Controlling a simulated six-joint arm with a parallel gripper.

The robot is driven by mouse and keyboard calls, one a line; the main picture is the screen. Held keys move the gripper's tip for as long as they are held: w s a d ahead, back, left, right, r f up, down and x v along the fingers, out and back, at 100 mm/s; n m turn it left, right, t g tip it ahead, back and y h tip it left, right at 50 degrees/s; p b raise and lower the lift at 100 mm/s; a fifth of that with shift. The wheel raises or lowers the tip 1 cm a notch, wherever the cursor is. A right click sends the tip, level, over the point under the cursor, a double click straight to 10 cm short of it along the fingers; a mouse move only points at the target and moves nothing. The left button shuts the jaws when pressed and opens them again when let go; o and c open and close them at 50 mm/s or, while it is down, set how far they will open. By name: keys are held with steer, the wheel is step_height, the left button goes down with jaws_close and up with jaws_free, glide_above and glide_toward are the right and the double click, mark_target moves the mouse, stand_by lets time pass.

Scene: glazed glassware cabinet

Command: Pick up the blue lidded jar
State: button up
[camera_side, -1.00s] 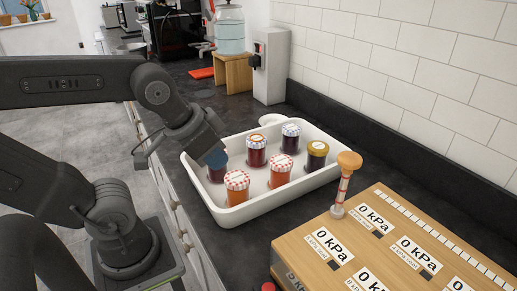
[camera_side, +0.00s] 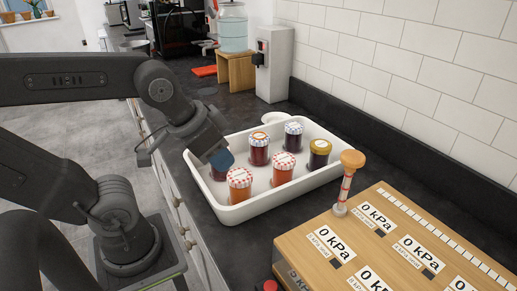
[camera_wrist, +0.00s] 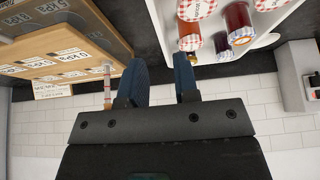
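A jar with a blue-and-white lid and dark contents (camera_side: 293,135) stands upright at the back of the white tray (camera_side: 236,216). A blue-lidded jar also shows in the wrist view (camera_wrist: 222,43); I cannot tell if it is the same one. My gripper (camera_side: 221,160) is over the tray's left end, apart from the back jar. It partly hides a dark jar (camera_side: 218,174) whose lid I cannot see. In the wrist view my gripper (camera_wrist: 162,75) has its two dark blue fingers apart with nothing between them.
A wooden box with kPa labels (camera_side: 390,240) and a wooden-topped plunger (camera_side: 346,183) stand right of the tray. A tiled wall rises behind.

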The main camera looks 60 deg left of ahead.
steer(key=o, duration=0.9)
steer(key=shift+c, duration=0.2)
steer(key=n+y, duration=0.3)
steer(key=n, duration=0.3)
glide_toward(259, 136)
steer(key=shift+n+g, duration=0.3)
steer(key=shift+n, duration=0.1)
steer(key=x, duration=0.6)
steer(key=shift+d+f, duration=0.15)
steer(key=shift+f, duration=0.05)
steer(key=shift+w+x, duration=0.15)
steer(key=shift+x, duration=1.3)
steer(key=shift+w+x, duration=0.15)
steer(key=shift+x, duration=1.35)
